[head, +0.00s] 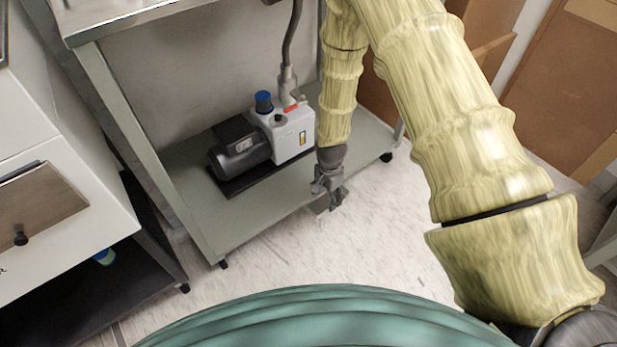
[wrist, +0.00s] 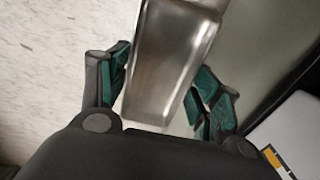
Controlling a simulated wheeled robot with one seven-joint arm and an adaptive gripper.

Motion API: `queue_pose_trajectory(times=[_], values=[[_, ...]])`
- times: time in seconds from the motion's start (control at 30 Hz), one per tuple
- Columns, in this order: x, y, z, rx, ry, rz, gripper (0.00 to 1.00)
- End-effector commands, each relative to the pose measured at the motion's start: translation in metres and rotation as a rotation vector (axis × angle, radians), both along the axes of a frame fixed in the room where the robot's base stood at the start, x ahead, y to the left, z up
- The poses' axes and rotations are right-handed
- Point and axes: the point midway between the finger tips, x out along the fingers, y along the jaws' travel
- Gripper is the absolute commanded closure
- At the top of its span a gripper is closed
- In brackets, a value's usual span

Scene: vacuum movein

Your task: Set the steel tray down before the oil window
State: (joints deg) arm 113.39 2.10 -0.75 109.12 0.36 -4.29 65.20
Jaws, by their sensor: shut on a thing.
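The steel tray (wrist: 170,55) is a shiny, narrow, rectangular pan between the green-padded fingers of my gripper (wrist: 162,90) in the wrist view. My gripper is shut on it. In the head view, my gripper (head: 331,193) is low, at the front edge of the cart's lower shelf, right of the vacuum pump (head: 290,136). The tray is mostly hidden there behind the gripper. The pump has a white housing, a dark motor and a blue cap. Its oil window (head: 303,138) is a small yellow-marked pane on the front face. The pump's white corner (wrist: 290,130) shows at lower right in the wrist view.
The pump stands on a black base on the grey-green lower shelf (head: 200,205). A hose (head: 291,40) rises from it. Cart legs stand on both sides. A white drawer cabinet (head: 60,190) is at left. Pale floor (head: 290,255) is open in front of the cart.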

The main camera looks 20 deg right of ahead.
Motion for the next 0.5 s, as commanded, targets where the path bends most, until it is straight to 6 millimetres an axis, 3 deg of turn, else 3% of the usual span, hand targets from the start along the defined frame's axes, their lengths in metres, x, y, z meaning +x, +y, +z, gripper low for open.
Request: queue_pose_trajectory(times=[0.17, 0.5], values=[[0.005, -0.003, -0.011, -0.003, -0.002, -0.04, 0.63], [0.069, 0.004, -0.02, -0.002, -0.005, -0.041, 0.63]])
